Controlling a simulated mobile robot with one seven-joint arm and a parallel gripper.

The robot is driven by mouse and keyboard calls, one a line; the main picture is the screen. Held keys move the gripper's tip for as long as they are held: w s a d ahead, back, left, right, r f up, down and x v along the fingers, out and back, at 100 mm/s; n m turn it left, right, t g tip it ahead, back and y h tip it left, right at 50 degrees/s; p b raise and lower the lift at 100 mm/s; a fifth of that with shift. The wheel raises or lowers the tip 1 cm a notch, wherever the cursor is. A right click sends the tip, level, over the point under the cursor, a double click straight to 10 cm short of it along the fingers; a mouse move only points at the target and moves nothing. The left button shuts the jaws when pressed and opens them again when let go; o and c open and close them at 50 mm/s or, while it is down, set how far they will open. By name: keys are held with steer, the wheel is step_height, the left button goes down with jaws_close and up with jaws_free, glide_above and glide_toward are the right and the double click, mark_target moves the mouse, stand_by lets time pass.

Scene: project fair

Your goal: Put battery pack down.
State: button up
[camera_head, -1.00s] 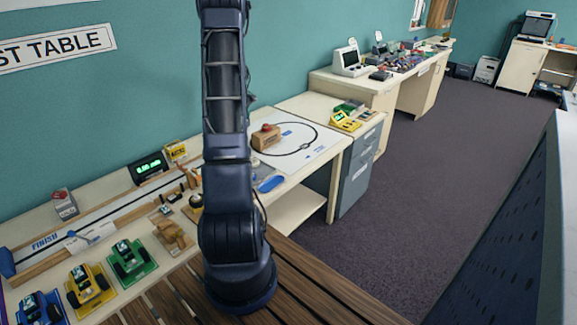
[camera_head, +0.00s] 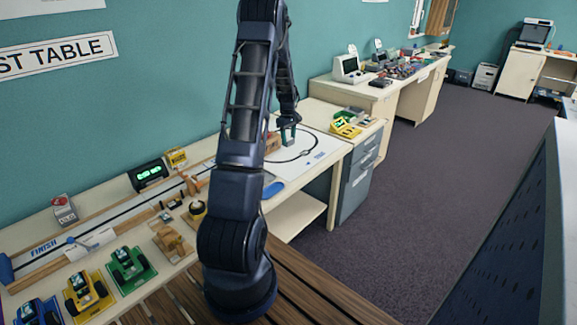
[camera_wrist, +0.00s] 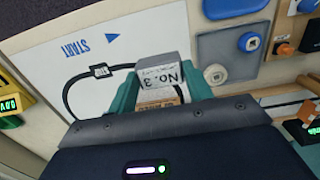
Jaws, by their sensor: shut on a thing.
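My gripper (camera_wrist: 161,90) has its teal fingers shut on a pale grey block marked "No. 3" (camera_wrist: 165,76), which I take to be the battery pack. A tan part shows at its near end, between the fingers. In the head view my gripper (camera_head: 288,134) is over the left part of the white mat (camera_head: 318,153), and the pack is mostly hidden there. I cannot tell whether the pack touches the mat. A tan box (camera_head: 273,143) shows partly behind my arm.
A yellow device (camera_head: 345,126) stands right of the mat. A blue object (camera_head: 272,190) lies at the table's front edge.

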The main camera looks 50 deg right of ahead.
step_height(320, 180, down, 15)
stand_by(0.6)
steer(key=shift+f, duration=0.1)
steer(key=o, duration=1)
